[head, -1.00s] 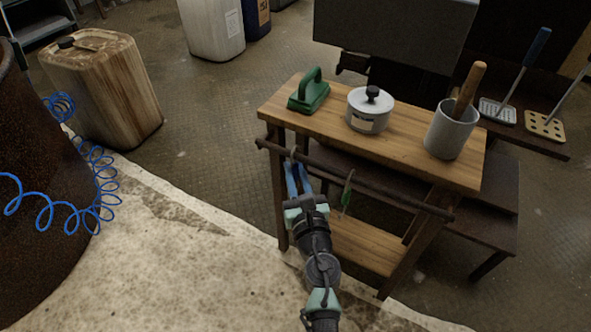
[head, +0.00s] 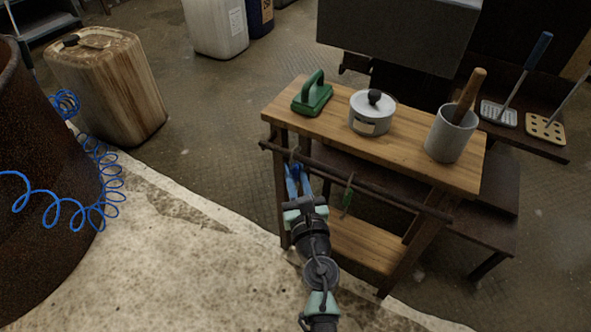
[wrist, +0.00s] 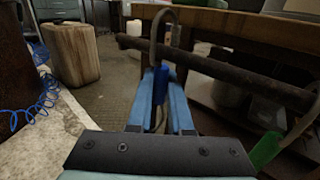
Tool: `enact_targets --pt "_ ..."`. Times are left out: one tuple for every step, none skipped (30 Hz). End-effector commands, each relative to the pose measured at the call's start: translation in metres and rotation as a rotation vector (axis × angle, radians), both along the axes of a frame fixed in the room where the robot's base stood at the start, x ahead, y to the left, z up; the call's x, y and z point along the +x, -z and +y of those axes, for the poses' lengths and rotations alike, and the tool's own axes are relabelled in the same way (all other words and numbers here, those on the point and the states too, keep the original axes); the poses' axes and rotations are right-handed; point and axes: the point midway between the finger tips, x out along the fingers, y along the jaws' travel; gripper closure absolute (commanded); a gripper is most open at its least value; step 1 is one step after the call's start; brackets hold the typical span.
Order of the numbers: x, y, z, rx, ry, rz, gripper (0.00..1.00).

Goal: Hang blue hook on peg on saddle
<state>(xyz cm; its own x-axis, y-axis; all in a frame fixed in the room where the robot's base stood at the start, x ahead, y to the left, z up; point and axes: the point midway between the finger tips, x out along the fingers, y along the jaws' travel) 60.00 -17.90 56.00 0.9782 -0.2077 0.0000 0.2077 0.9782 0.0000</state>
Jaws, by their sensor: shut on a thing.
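My gripper (head: 297,182) is shut on the blue hook at the left part of the dark rail (head: 365,184). In the wrist view, the hook's blue grip (wrist: 162,80) sits between my two blue fingers. Its grey bent wire rises from there and curves over at the top, at the height of the rail (wrist: 220,69). I cannot tell whether the wire rests on the rail or is only in front of it. A green hook (head: 347,200) hangs from the rail to the right; its green grip (wrist: 266,150) shows at the wrist view's lower right. I cannot make out a separate peg or saddle.
The rail runs along the front of a wooden table (head: 400,146). On it stand a green-handled block (head: 312,98), a lidded pot (head: 371,113) and a grey cup (head: 450,136) with a wooden handle. A coiled blue hose (head: 60,212) hangs at left.

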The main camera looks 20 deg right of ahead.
Motion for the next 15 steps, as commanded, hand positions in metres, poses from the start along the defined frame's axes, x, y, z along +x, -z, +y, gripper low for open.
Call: enact_targets --pt "-0.002 0.0 0.003 0.0 -0.001 0.001 1.0" --pt "-0.003 0.0 0.005 0.0 -0.001 0.002 1.0" --pt "-0.005 0.0 0.007 -0.001 -0.001 0.001 1.0" --pt "-0.006 0.0 0.009 -0.001 -0.002 0.001 1.0" --pt "-0.008 0.0 0.01 -0.001 -0.002 0.001 1.0" --pt "-0.01 0.0 0.013 -0.001 -0.002 0.001 1.0" --pt "-0.011 0.0 0.014 -0.001 -0.002 0.001 1.0" --pt "-0.012 0.0 0.016 -0.001 -0.002 0.001 1.0" --pt "-0.014 0.0 0.018 -0.001 -0.002 0.001 1.0" --pt "-0.015 0.0 0.02 -0.001 -0.002 0.001 1.0" --pt "-0.016 0.0 0.022 -0.001 -0.003 0.001 1.0" --pt "-0.018 0.0 0.024 -0.001 -0.003 0.001 1.0" --pt "-0.019 0.0 0.026 -0.001 -0.003 0.001 1.0" --pt "-0.021 0.0 0.028 -0.001 -0.003 0.001 1.0" --pt "-0.022 0.0 0.03 0.0 -0.002 0.001 1.0"
